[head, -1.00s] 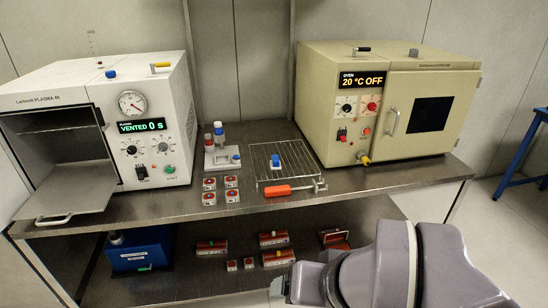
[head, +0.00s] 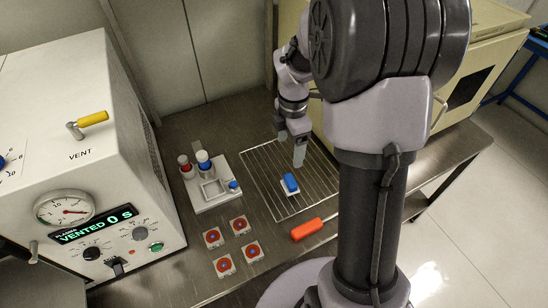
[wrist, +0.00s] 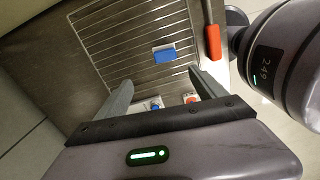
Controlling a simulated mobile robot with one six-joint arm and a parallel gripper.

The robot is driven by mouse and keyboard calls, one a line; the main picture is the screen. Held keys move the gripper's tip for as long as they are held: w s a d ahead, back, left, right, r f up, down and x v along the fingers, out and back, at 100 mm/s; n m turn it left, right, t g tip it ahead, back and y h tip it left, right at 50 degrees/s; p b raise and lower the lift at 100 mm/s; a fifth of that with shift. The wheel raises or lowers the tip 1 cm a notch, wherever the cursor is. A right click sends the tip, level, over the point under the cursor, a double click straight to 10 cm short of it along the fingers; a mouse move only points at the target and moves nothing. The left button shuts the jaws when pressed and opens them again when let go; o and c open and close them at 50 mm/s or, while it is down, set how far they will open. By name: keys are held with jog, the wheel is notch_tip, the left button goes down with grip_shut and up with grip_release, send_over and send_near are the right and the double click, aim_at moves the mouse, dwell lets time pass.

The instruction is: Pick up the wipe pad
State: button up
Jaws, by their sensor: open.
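A small block with a blue top and a white base, which looks like the wipe pad (head: 290,184), lies on the wire rack (head: 262,170) on the steel bench. In the wrist view the wipe pad (wrist: 164,54) shows its blue top, ahead of the fingertips and between their lines. My gripper (head: 299,160) is above the rack, just behind the wipe pad in the head view. In the wrist view my gripper (wrist: 162,88) has its two fingers wide apart with nothing between them. It does not touch the wipe pad.
A white holder (head: 212,196) with red- and blue-capped bottles stands left of the rack. Several red-and-white pieces (head: 225,265) lie in front. An orange handle (head: 307,229) is at the rack's front. A plasma unit (head: 90,180) stands left, the oven (head: 490,75) right.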

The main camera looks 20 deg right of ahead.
jog(key=b, duration=0.4)
send_over(290, 180)
jog(key=f, duration=0.9)
jog(key=shift+w+f, duration=0.25)
jog(key=shift+f, duration=0.05)
jog(key=f+b, duration=0.1)
jog(key=f, duration=0.1)
jog(key=f+b, duration=0.1)
jog(key=f, duration=0.1)
jog(key=f+b, duration=0.1)
jog(key=shift+s+f, duration=0.35)
jog(key=shift+f, duration=0.05)
jog(key=shift+r, duration=0.15)
jog(key=c, duration=1.5)
jog(key=shift+o, duration=0.2)
jog(key=shift+r, duration=0.1)
jog(key=shift+r, duration=0.2)
notch_tip(290, 180, up, 4)
jog(key=p, duration=0.2)
jog(key=shift+f+p, duration=0.2)
jog(key=shift+p, duration=0.2)
jog(key=s+p, duration=0.3)
jog(key=s, duration=1.3)
jog(key=shift+r, duration=0.4)
